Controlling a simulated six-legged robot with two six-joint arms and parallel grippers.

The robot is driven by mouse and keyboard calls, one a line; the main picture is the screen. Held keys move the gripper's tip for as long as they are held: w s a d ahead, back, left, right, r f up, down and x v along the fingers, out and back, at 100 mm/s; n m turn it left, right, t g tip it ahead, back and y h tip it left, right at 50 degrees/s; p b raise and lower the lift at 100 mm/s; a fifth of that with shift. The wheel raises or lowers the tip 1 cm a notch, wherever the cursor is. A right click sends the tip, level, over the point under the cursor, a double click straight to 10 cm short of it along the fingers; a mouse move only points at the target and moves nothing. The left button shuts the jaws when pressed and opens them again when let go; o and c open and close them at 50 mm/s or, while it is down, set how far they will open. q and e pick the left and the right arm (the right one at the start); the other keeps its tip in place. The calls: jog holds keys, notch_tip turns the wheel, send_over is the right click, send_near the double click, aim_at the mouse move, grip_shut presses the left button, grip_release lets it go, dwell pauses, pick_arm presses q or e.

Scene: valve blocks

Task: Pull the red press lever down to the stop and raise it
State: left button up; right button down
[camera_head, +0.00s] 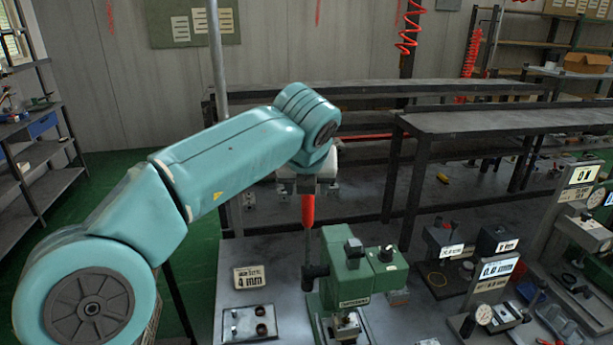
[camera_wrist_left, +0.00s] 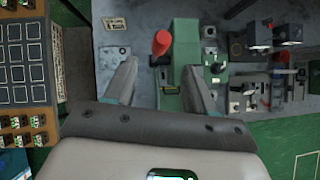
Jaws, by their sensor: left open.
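The red press lever (camera_head: 308,211) stands upright, its red grip on a thin rod beside the green press (camera_head: 346,268) on the bench. In the left wrist view the red lever end (camera_wrist_left: 161,43) shows beyond and between my two fingertips. My left gripper (camera_head: 308,188) is open, right at the top of the red grip in the head view. In the left wrist view my left gripper (camera_wrist_left: 159,67) has its fingers wide apart with nothing held. Whether a finger touches the lever cannot be told. My right gripper is not in view.
A sign reading 4 mm (camera_head: 252,278) and a small parts plate (camera_head: 249,324) lie left of the press. Gauges and grey fixtures (camera_head: 487,285) stand to the right. Dark shelving (camera_head: 480,122) stands behind the bench.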

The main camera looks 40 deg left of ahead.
pick_arm(q)
jog(key=shift+v, duration=2.3)
jog(key=shift+w+a, duration=0.1)
jog(key=shift+a, duration=0.05)
